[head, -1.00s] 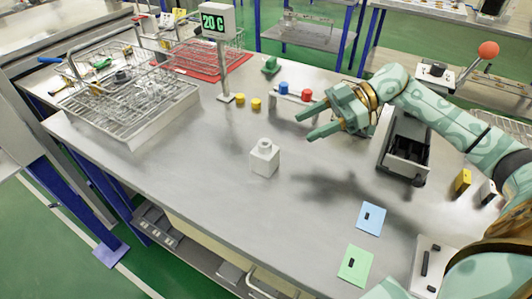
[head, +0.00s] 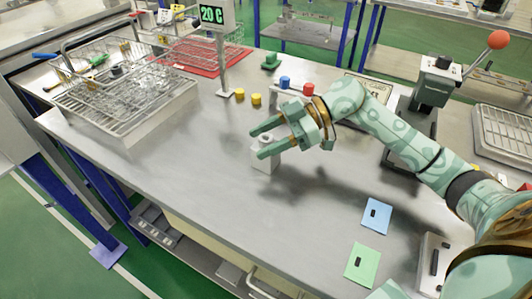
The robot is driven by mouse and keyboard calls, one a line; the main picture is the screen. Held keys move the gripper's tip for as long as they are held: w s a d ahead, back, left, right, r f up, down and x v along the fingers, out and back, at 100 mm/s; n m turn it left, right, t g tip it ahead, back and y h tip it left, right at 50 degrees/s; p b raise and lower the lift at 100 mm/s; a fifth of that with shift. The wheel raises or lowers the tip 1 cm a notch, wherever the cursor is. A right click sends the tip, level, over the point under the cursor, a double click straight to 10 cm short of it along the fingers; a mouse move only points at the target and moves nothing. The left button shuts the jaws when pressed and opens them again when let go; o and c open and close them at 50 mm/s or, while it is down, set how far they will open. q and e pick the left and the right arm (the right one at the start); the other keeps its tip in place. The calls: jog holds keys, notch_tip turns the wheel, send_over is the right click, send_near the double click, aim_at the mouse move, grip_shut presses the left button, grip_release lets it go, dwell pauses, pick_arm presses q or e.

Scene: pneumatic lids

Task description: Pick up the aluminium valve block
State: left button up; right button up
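The aluminium valve block (head: 263,165) is a light grey block with a round boss on top. It stands upright on the steel bench in the middle of the head view. My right gripper (head: 261,142) is open, its two green fingers pointing left. The fingers overlap the upper part of the block in the picture and partly hide it. I cannot tell whether they touch it or are still above it.
Wire baskets (head: 130,125) stand at the left. Behind the block are two yellow caps (head: 256,99), a display post (head: 225,60) and a fixture with blue and red knobs (head: 308,89). Blue (head: 376,216) and green cards (head: 362,265) lie at front right. The bench left of the block is clear.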

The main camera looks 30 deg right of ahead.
grip_shut()
